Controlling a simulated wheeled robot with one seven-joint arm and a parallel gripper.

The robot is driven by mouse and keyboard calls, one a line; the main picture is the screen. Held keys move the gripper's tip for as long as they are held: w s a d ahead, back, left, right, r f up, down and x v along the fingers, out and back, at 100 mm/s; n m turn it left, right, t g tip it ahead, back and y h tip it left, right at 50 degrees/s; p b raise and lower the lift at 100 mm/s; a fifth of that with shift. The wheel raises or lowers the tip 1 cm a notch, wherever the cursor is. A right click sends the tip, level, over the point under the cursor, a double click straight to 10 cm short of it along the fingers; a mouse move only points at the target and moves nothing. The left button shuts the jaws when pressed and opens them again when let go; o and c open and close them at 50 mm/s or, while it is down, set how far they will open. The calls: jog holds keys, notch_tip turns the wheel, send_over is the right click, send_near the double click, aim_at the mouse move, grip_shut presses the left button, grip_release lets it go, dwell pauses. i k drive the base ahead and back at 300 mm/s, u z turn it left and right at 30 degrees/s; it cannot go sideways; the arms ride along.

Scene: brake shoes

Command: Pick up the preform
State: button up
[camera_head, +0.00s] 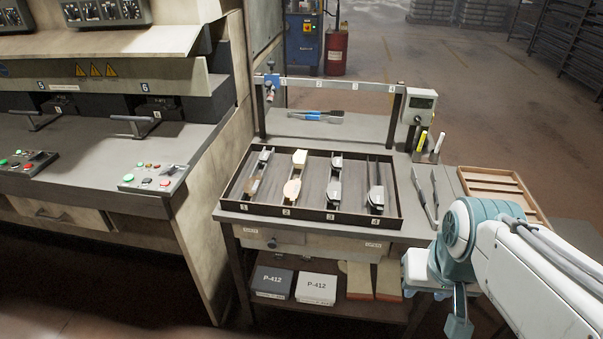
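A shallow dark tray (312,216) on the workbench has numbered slots 1 to 4, each with a long narrow piece lying in it. The piece in slot 1 (259,170) is grey with a brownish part. The piece in slot 2 (293,188) is cream and tan. The piece in slot 3 (335,180) is grey. The piece in slot 4 (376,196) is dark with a grey end. I cannot tell which one is the preform. My gripper (457,318) hangs low at the bench's right front, apart from the tray; its fingers are not clearly visible.
A raised rail (335,84) crosses the bench behind the tray. A blue-handled tool (318,116) lies behind it. Tongs (428,195) and a wooden box (497,187) are at right. P-412 boxes (315,287) sit on the lower shelf. A press console (150,178) stands left.

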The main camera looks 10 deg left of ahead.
aim_at(300, 157)
jog(key=z, duration=0.15)
jog(key=k, duration=0.35)
jog(key=u, duration=0.9)
jog(key=i, duration=1.65)
jog(key=z, duration=0.35)
